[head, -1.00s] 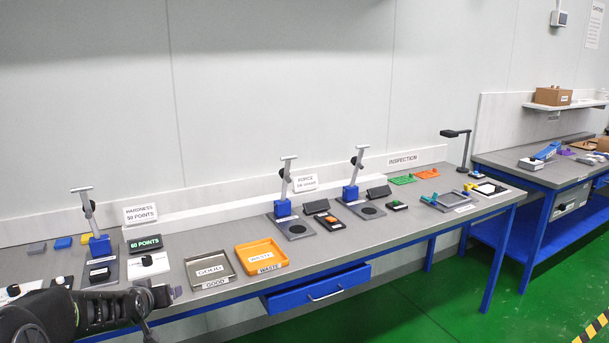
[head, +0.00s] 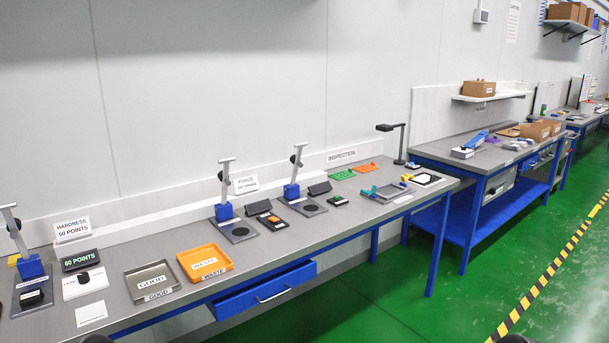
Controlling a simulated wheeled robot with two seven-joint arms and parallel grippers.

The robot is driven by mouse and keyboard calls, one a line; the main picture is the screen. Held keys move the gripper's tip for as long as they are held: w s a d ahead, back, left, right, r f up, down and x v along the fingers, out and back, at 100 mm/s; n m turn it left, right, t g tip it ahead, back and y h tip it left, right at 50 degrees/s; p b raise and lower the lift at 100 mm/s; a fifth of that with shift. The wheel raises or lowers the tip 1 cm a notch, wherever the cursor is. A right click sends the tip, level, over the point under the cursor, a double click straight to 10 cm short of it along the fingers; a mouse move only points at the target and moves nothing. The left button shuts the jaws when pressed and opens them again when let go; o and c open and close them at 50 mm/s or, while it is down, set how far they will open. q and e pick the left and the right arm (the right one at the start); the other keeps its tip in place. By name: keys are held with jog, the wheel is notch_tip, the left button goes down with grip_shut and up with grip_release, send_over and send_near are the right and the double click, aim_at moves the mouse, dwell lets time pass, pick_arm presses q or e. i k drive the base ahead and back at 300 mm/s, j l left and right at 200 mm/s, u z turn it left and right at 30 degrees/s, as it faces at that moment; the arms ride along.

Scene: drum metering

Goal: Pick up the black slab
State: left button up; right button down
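A small black block (head: 32,297) lies on the base of the leftmost stand, under its blue head (head: 31,267); I cannot tell whether it is the black slab or part of the stand. No other thing is clearly a loose black slab. Neither gripper is clearly in view. Only small dark pieces show at the bottom edge, at lower left and lower right, probably parts of my arms.
On the grey bench stand a GOOD tray (head: 151,267), an orange WASTE tray (head: 230,263), a dark display (head: 76,260) and two more stands (head: 224,211) (head: 292,190). A blue drawer (head: 285,289) juts out below. Green floor (head: 400,290) lies open at right.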

aim_at(33, 296)
jog(key=u, duration=1.55)
jog(key=i+j, duration=0.35)
jog(key=i, duration=0.2)
jog(key=i+j, duration=0.35)
jog(key=i, duration=0.25)
jog(key=z, duration=1.55)
